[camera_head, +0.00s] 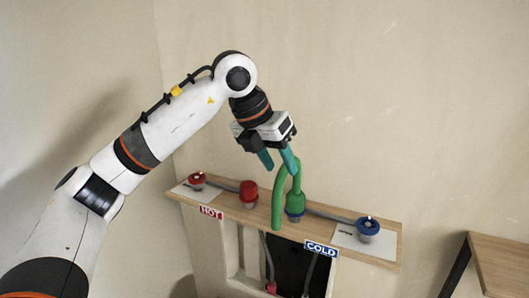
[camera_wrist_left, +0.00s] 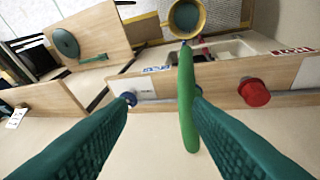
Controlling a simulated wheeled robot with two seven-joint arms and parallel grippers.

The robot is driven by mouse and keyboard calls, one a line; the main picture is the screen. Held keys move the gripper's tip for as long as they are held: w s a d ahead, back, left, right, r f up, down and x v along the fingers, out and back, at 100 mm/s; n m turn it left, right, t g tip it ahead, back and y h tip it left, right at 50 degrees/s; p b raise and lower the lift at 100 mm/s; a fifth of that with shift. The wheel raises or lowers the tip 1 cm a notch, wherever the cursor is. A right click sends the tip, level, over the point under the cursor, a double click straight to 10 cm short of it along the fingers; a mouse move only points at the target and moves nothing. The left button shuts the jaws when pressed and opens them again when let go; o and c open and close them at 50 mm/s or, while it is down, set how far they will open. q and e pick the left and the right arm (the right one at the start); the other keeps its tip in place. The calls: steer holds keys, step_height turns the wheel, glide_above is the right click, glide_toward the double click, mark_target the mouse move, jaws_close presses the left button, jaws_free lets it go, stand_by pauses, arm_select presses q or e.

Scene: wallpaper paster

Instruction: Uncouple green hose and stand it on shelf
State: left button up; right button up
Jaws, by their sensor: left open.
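The green hose (camera_head: 278,198) arches up from a blue coupling (camera_head: 294,215) on the wooden shelf (camera_head: 318,222), and its free end hangs over the shelf's front edge. My left gripper (camera_head: 278,162) is open above the hose, with teal fingers pointing down. One finger overlaps the top of the hose in the head view. In the left wrist view the hose (camera_wrist_left: 188,125) shows between the open fingers, close to the right one; I cannot tell whether they touch. My right gripper is not in view.
The shelf carries a red cap (camera_head: 248,190), a red valve (camera_head: 196,179) and a blue valve (camera_head: 368,226), with HOT and COLD labels in front. A wooden table (camera_head: 503,262) stands at the right. A yellow-rimmed bucket (camera_wrist_left: 187,18) shows in the left wrist view.

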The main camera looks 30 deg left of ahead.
mark_target(277, 182)
arm_select(q)
steer(key=shift+n+y, duration=0.4)
steer(key=shift+y, duration=0.2)
steer(key=p+x, duration=0.1)
steer(key=x, duration=0.2)
steer(key=a+x, duration=0.1)
steer(key=x, duration=0.3)
steer(key=a+p+x, duration=0.1)
steer(key=x, duration=0.2)
steer(key=shift+w+a+f+p, duration=0.1)
steer(key=shift+w+f+p, duration=0.2)
steer(key=shift+p, duration=0.05)
jaws_close()
